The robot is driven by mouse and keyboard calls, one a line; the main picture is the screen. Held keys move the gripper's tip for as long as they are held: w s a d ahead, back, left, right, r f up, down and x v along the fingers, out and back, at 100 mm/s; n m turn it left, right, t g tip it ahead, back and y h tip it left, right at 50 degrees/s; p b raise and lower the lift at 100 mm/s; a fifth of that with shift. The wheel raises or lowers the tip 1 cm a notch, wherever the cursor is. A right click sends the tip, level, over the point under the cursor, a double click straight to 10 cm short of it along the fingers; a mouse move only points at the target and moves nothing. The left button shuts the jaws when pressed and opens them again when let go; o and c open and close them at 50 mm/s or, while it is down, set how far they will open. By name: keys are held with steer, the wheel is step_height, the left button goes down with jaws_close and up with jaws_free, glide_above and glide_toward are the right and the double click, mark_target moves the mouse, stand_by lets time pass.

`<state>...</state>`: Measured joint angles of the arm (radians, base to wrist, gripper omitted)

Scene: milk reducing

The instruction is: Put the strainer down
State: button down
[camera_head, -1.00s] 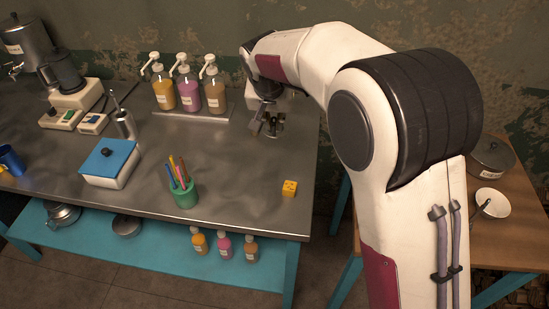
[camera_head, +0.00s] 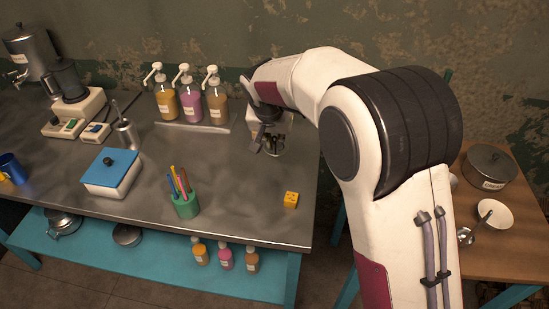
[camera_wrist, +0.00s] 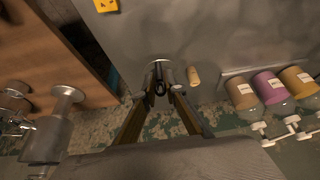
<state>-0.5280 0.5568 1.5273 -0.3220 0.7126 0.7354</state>
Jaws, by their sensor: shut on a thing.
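My gripper (camera_head: 266,142) is low over the back right part of the metal table. In the wrist view its two fingers (camera_wrist: 161,92) converge on a thin dark handle-like part, which I take to be the strainer's handle (camera_wrist: 160,87). The strainer's bowl cannot be made out. A round metal holder (camera_wrist: 157,68) lies just beyond the fingertips. In the head view the holder (camera_head: 276,151) shows beside the gripper, with dark utensil ends at it. Whether the strainer touches the holder or the table cannot be told.
Several pump bottles (camera_head: 190,105) stand left of the gripper. A tan cylinder (camera_wrist: 193,77) is close beside the fingertips. A wooden table (camera_head: 500,255) at right holds a pot (camera_head: 488,168) and bowl (camera_head: 495,214).

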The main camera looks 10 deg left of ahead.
steer(key=shift+f, duration=0.6)
steer(key=shift+f, duration=2.5)
steer(key=shift+f, duration=0.1)
steer(key=c, duration=2.1)
jaws_free()
